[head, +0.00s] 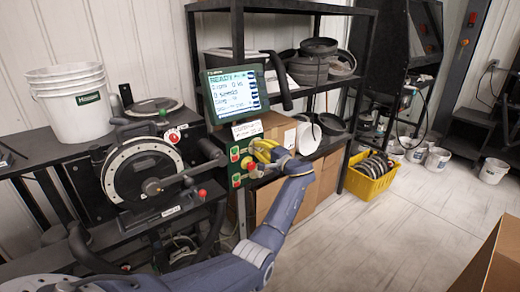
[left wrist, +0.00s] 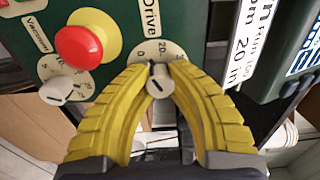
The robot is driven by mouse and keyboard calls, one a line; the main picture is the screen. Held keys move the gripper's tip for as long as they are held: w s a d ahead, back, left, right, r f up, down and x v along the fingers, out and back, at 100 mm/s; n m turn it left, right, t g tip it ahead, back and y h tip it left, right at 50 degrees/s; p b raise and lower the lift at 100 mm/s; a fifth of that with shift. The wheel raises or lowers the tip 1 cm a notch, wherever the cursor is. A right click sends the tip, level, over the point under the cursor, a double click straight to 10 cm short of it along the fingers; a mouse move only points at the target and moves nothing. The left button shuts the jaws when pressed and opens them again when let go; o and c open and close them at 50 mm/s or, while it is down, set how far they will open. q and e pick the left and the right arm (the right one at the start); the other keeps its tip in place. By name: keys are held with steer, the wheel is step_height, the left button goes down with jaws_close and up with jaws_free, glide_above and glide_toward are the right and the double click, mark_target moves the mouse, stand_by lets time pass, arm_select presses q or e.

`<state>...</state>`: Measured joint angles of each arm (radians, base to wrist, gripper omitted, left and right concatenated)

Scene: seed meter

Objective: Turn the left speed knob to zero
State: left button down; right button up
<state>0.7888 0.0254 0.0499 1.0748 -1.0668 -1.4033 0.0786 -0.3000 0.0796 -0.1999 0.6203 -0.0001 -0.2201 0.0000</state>
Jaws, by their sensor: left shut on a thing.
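In the left wrist view a pale speed knob (left wrist: 159,84) sits on a round dial under the word "Drive", with 0 and 20 visible on the dial's rim. My left gripper (left wrist: 158,72) has its two yellow ribbed fingers closed on either side of this knob. In the head view my left gripper (head: 264,150) is at the green control panel (head: 236,171) below the screen, and the fingers hide the knob there. The exact number the knob points to is not clear. My right gripper is not in view.
A "Vacuum" knob (left wrist: 57,91) and a red button on a yellow base (left wrist: 79,47) are left of the fingers. The monitor (head: 237,92) stands just above the panel. The seed meter disc (head: 143,175) is to the left, and a yellow crate (head: 369,183) is on the floor.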

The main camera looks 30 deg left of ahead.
arm_select(q)
steer(key=shift+w+d+n, duration=0.1)
steer(key=shift+n, duration=0.9)
steer(key=c, duration=1.1)
jaws_free()
steer(key=v, duration=1.2)
